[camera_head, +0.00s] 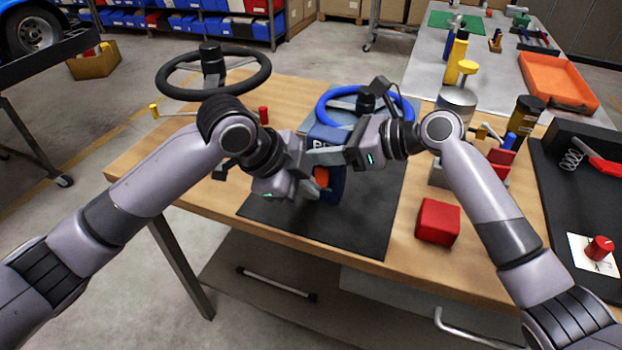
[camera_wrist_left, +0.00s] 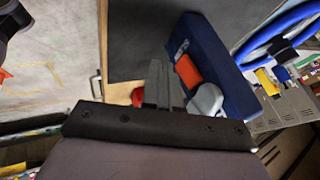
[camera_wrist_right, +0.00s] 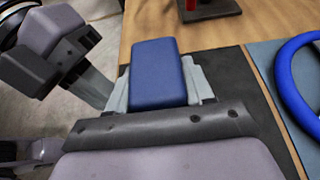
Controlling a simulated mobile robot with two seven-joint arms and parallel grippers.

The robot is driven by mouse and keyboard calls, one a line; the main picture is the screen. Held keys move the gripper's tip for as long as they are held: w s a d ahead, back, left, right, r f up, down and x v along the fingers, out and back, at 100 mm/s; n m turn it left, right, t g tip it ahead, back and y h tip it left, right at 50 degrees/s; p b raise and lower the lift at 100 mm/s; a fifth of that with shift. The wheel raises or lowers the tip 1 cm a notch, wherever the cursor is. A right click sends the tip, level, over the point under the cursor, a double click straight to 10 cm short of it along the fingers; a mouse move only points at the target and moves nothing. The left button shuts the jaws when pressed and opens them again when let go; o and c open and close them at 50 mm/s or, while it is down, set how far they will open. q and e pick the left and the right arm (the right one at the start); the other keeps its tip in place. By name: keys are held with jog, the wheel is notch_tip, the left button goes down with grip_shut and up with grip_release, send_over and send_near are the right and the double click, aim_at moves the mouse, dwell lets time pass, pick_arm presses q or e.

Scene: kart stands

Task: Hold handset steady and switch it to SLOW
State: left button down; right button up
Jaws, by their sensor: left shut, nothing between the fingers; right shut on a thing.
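The handset (camera_head: 337,183) is a dark blue box with an orange part on its face, held above the dark mat (camera_head: 350,232). White lettering on it is partly hidden by my grippers. My right gripper (camera_head: 325,158) is shut on the handset; in the right wrist view the blue body (camera_wrist_right: 158,75) sits between its two fingers. My left gripper (camera_head: 316,190) is shut and empty, close to the handset's face. In the left wrist view its closed fingertips (camera_wrist_left: 160,85) are beside the orange part (camera_wrist_left: 188,70); I cannot tell whether they touch. No SLOW marking is readable.
A blue steering wheel (camera_head: 365,105) stands just behind the handset, and a black one (camera_head: 212,75) at the back left. A red block (camera_head: 438,222) lies right of the mat. Yellow-topped tools and a black canister (camera_head: 525,118) stand farther right. The mat's front is clear.

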pick_arm(q)
jog(key=shift+w+d+f, duration=0.1)
jog(key=shift+w+d, duration=0.05)
jog(key=shift+w, duration=0.3)
jog(key=shift+w+d+f, duration=0.1)
jog(key=shift+w+d, duration=0.05)
jog(key=shift+w, duration=0.3)
jog(key=shift+w+f+t, duration=0.15)
jog(key=shift+t, duration=0.15)
jog(key=shift+r, duration=0.2)
jog(key=shift+r, duration=0.75)
